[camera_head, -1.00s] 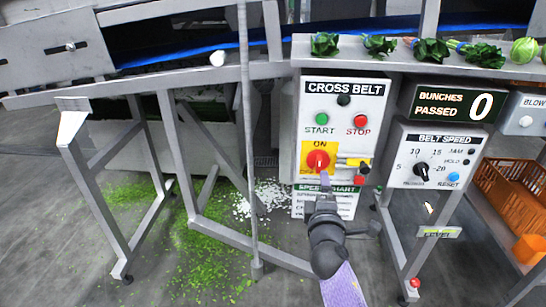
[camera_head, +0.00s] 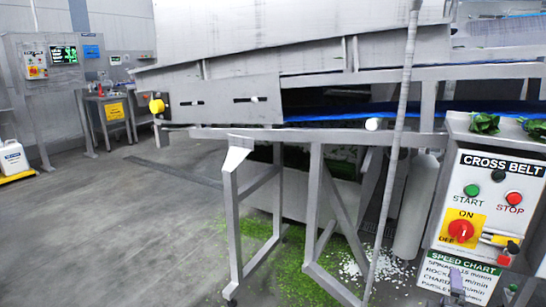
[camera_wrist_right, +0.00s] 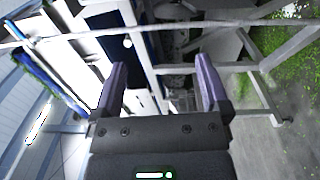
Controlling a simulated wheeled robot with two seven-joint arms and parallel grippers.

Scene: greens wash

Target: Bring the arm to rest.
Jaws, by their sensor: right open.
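My right gripper shows in the head view only as a small purple-grey finger part (camera_head: 457,284) at the bottom right, in front of the speed chart (camera_head: 462,268) and below the red rotary switch (camera_head: 461,231). In the right wrist view the two purple fingers of the right gripper (camera_wrist_right: 162,85) stand wide apart with nothing between them. The red switch sits on a yellow plate marked ON on the CROSS BELT panel (camera_head: 498,165). The gripper is apart from the switch in the picture. My left gripper is in no view.
The conveyor frame's slanted leg (camera_head: 235,215) and a thin upright pole (camera_head: 396,150) stand left of the panel. Green scraps (camera_head: 265,235) and white bits (camera_head: 385,265) lie on the floor.

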